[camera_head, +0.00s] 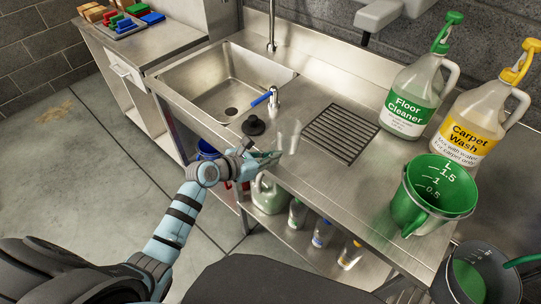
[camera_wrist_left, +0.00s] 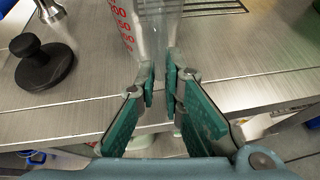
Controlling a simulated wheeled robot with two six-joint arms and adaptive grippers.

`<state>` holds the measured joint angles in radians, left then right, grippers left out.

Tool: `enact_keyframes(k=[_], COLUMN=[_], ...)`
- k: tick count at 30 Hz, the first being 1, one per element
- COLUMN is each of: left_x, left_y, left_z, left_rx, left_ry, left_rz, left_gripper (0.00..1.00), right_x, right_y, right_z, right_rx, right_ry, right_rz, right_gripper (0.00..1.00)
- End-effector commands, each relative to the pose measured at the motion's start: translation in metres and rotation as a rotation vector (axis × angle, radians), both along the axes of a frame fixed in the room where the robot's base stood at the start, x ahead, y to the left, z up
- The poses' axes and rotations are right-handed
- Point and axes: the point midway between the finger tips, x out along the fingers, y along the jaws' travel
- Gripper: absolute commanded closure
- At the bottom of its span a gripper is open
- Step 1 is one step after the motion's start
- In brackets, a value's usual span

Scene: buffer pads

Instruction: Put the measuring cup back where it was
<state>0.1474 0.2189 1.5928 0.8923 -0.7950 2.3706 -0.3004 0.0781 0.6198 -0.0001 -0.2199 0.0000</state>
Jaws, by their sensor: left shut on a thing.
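The measuring cup (camera_wrist_left: 148,28) is clear with red graduation marks in the left wrist view. In the head view it is a faint clear shape (camera_head: 291,137) at the counter's front, between the sink and the drain grate. My left gripper (camera_wrist_left: 160,82) is shut on the cup's near side, with the green finger pads on either side of it. In the head view the left gripper (camera_head: 278,154) reaches over the counter's front edge. I cannot tell whether the cup's base touches the counter. My right gripper is not in view.
A black plunger-like stopper (camera_head: 253,126) stands left of the cup, near a blue-handled sprayer (camera_head: 268,97) by the sink (camera_head: 215,88). The drain grate (camera_head: 341,132) lies right.

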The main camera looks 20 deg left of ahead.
Motion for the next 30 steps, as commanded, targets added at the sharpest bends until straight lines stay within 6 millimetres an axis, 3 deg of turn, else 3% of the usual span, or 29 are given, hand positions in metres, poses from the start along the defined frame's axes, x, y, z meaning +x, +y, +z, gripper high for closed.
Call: enact_keyframes(k=[30], left_x=[-0.003], left_y=[0.0], left_z=[-0.024], left_rx=[0.004], left_ry=[0.015], left_rz=[-0.002], left_gripper=[1.0], right_x=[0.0], right_y=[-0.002], right_z=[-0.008], right_rx=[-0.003], right_ry=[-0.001], right_rz=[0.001], right_gripper=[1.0])
